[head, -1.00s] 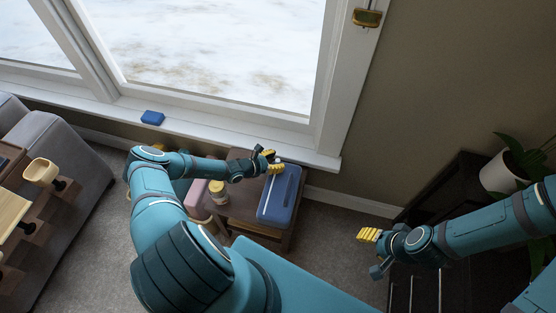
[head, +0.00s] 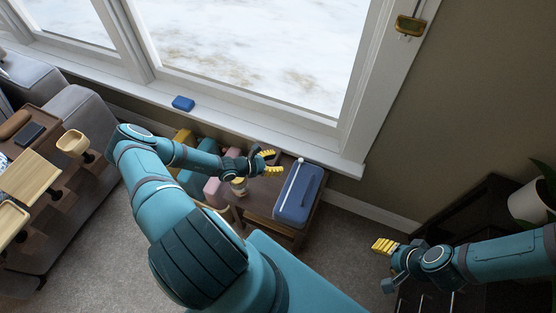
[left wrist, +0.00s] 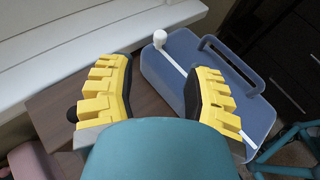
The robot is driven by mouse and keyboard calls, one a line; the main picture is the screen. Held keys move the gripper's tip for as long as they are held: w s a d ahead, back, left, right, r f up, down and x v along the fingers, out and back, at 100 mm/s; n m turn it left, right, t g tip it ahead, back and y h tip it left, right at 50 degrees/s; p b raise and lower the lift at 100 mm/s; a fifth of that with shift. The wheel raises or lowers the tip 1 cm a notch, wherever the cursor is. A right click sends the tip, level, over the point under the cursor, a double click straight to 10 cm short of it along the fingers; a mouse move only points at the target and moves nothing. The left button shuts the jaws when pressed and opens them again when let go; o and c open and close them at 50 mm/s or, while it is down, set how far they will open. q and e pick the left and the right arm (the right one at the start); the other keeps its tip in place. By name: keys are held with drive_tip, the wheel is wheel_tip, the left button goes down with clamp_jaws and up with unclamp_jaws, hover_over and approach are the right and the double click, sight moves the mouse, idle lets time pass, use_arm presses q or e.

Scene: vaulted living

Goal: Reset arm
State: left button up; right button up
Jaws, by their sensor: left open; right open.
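My left gripper (head: 270,162) is open and empty above a small dark wooden side table (head: 261,196). In the left wrist view its two yellow-padded fingers (left wrist: 155,98) stand wide apart, with nothing between them but the table behind. A blue case (head: 298,195) with a handle and a white stick with a round end lies on the table, just right of the gripper. The case also shows in the left wrist view (left wrist: 184,51), partly behind the right finger. My right gripper (head: 384,246) is at the lower right, its yellow fingers seen edge-on, and it holds nothing visible.
A blue box (head: 183,103) lies on the window sill. A jar (head: 238,187) stands on the table, partly hidden by my left arm. A grey sofa (head: 83,99) and wooden trays (head: 30,176) are at left. A dark cabinet (head: 478,212) and plant pot (head: 530,204) are at right.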

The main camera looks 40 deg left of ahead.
use_arm(q)
drive_tip(key=d+m+g+h, duration=0.1)
drive_tip(key=d+m, duration=0.1)
drive_tip(key=d, duration=0.1)
drive_tip(key=d+r+m+g+h, duration=0.1)
drive_tip(key=d+m+g, duration=0.1)
drive_tip(key=d, duration=0.2)
drive_tip(key=s+d+m+g, duration=0.1)
drive_tip(key=d+m, duration=0.1)
drive_tip(key=d, duration=0.2)
drive_tip(key=shift+d+r+g+h, duration=0.25)
drive_tip(key=shift+r+g+h, duration=0.15)
drive_tip(key=s+d+r+m+g+y, duration=0.2)
drive_tip(key=s+d+r+m, duration=0.3)
drive_tip(key=m, duration=0.6)
drive_tip(key=s+d+r+m+g+y, duration=0.3)
drive_tip(key=s+d+r+m, duration=0.2)
drive_tip(key=d+m, duration=0.5)
wheel_tip(320, 180, up, 3)
drive_tip(key=shift+s+f+m, duration=0.1)
drive_tip(key=shift+s+m, duration=0.25)
drive_tip(key=shift+m, duration=0.45)
drive_tip(key=shift+a, duration=0.15)
